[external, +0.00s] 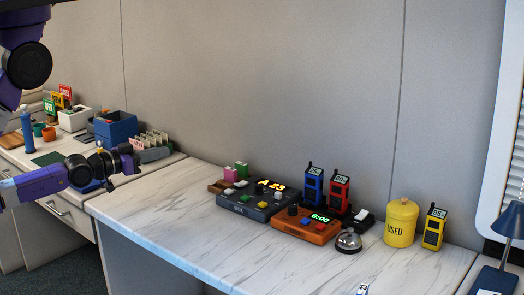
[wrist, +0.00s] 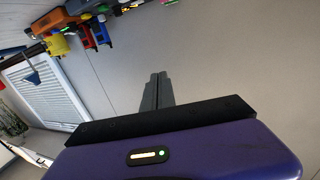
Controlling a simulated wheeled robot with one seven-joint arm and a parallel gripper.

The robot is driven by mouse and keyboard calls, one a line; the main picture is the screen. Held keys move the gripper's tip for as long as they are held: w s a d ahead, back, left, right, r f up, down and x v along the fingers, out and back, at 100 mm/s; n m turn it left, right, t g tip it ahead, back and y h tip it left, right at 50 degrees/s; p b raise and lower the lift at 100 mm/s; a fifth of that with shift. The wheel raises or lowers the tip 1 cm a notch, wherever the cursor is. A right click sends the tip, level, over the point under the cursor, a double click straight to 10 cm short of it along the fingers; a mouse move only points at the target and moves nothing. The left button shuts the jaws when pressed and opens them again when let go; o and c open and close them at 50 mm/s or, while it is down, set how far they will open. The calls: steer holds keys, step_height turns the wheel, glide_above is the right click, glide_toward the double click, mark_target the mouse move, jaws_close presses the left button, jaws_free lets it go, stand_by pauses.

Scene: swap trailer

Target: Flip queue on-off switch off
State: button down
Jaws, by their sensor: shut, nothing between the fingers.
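A dark grey console (external: 240,208) with a lit display like a queue number and several coloured buttons stands on the marble counter. I cannot make out which of its small parts is the on-off switch, or its position. An orange console (external: 300,232) with a green "6:00" display stands in front and right of it. My gripper (external: 111,187) is left of both consoles, near the counter's left end, apart from them. In the wrist view its fingers (wrist: 157,90) are shut together and empty, with the bare wall behind them.
A blue bin (external: 115,128) is on the left counter. The counter's front left is clear.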

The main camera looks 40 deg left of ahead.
steer(key=w+d+r+g+y+p, duration=0.1)
steer(key=w+d+r+g+p, duration=0.2)
steer(key=w+d, duration=1.1)
steer(key=a+f+n+g+y, duration=0.2)
steer(key=a+f+n+y, duration=0.1)
steer(key=a+f+y, duration=0.1)
steer(key=shift+s+a+f+g+b, duration=0.2)
steer(key=shift+s+f+g+b, duration=0.15)
steer(key=shift+f, duration=0.45)
steer(key=shift+w, duration=0.1)
glide_above(241, 184)
steer(key=f, duration=0.3)
steer(key=a+f, duration=0.1)
steer(key=f, duration=0.1)
steer(key=shift+s+f, duration=0.3)
steer(key=shift+f, duration=0.05)
steer(key=f, duration=0.1)
steer(key=s+f, duration=0.1)
steer(key=f, duration=0.1)
steer(key=shift+s+p, duration=0.2)
steer(key=shift+p, duration=0.15)
steer(key=shift+s+d+f, duration=0.1)
steer(key=shift+f, duration=0.25)
